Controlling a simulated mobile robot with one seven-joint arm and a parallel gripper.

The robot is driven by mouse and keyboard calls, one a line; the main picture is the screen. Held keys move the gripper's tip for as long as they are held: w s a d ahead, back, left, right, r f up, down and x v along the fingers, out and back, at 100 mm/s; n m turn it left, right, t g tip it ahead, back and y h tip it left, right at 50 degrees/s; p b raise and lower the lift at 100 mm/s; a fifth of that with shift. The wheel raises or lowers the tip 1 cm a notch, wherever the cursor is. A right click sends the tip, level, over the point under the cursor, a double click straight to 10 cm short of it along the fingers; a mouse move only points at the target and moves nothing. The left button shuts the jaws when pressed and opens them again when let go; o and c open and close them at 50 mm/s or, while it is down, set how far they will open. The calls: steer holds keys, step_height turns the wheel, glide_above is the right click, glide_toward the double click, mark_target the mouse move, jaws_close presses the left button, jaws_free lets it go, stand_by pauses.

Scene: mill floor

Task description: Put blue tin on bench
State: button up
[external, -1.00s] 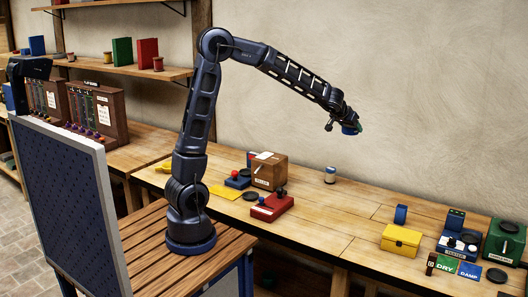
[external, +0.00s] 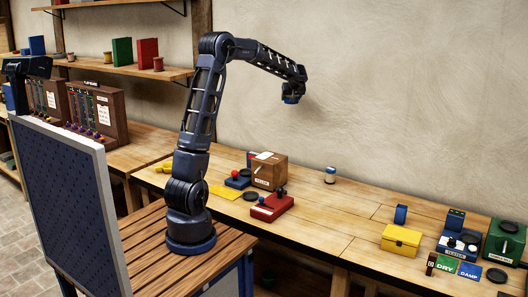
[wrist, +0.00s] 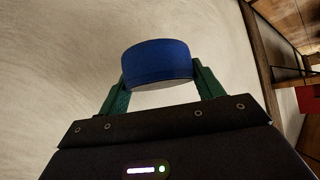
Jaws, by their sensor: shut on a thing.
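The blue tin (wrist: 158,62) is a short round blue can with a pale underside, held between the green fingers of my gripper (wrist: 160,85) in the wrist view. In the external view my gripper (external: 291,98) is high above the bench and in front of the wall, with the blue tin small and dark at its end. The wooden bench (external: 335,215) runs along the wall below. The tin is well clear of the bench top.
On the bench stand a wooden box (external: 269,172), a red device (external: 272,207), a small white-and-blue tin (external: 330,175), a yellow box (external: 401,240), a blue tester (external: 458,236) and a green box (external: 504,241). The bench middle is mostly clear. A shelf (external: 125,70) hangs at left.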

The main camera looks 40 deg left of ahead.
steer(key=a+f+n+g+y, duration=0.2)
steer(key=a+n+g, duration=0.15)
steer(key=a, duration=2.25)
steer(key=n+g+y, duration=0.1)
steer(key=n+g, duration=0.5)
steer(key=n, duration=0.3)
glide_above(133, 153)
steer(key=d, duration=0.3)
step_height(133, 153, down, 14)
steer(key=r, duration=0.1)
steer(key=f, duration=2)
steer(key=shift+w+d+f, duration=0.1)
steer(key=shift+w+f, duration=0.1)
steer(key=shift+w, duration=0.2)
steer(key=shift+f, duration=0.15)
steer(key=o, duration=0.9)
steer(key=shift+o, duration=1.2)
